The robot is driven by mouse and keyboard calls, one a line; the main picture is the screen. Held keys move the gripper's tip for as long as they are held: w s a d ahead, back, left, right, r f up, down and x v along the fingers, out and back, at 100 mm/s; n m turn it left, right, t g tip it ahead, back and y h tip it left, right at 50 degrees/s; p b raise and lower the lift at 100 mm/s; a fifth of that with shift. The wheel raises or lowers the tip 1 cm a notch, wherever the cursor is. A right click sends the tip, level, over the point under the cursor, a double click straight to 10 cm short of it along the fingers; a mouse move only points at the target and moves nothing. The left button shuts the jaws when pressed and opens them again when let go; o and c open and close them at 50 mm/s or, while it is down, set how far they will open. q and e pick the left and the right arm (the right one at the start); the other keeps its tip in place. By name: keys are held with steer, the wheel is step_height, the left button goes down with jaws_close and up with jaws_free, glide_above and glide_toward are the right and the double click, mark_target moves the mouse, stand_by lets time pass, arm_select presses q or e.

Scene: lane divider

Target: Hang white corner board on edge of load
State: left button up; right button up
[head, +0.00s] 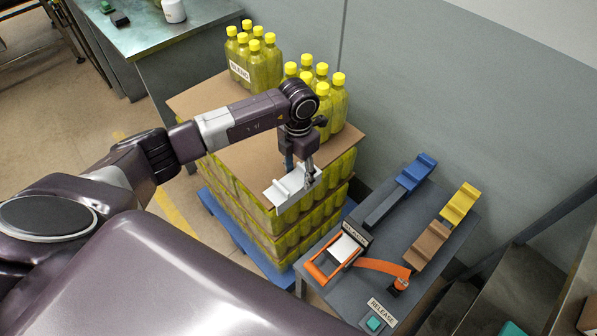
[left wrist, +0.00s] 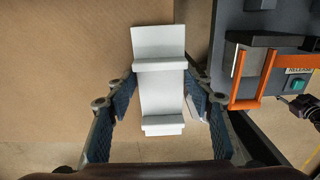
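The white corner board (head: 289,190) is at the front right edge of the load's brown cardboard top (head: 215,97). Its ribbed face is up and a greyer face turns down on the outer side. I cannot tell whether it rests on the edge or hovers just above it. My left gripper (head: 300,172) is directly over the board, pointing down. In the left wrist view the fingers close in on both long sides of the board (left wrist: 158,95), touching or nearly so, below its cross rib.
Yellow-capped bottles (head: 255,60) stand on the load's far side. A grey stand (head: 395,215) at the right holds a blue board (head: 415,172), a yellow board (head: 460,205), a brown board (head: 431,245), an orange lever (head: 375,267) and a teal release button (head: 374,323). A wall is behind.

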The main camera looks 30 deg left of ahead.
arm_select(q)
steer(key=o, duration=0.3)
steer(key=shift+r, duration=0.1)
step_height(320, 180, up, 12)
stand_by(0.5)
stand_by(0.3)
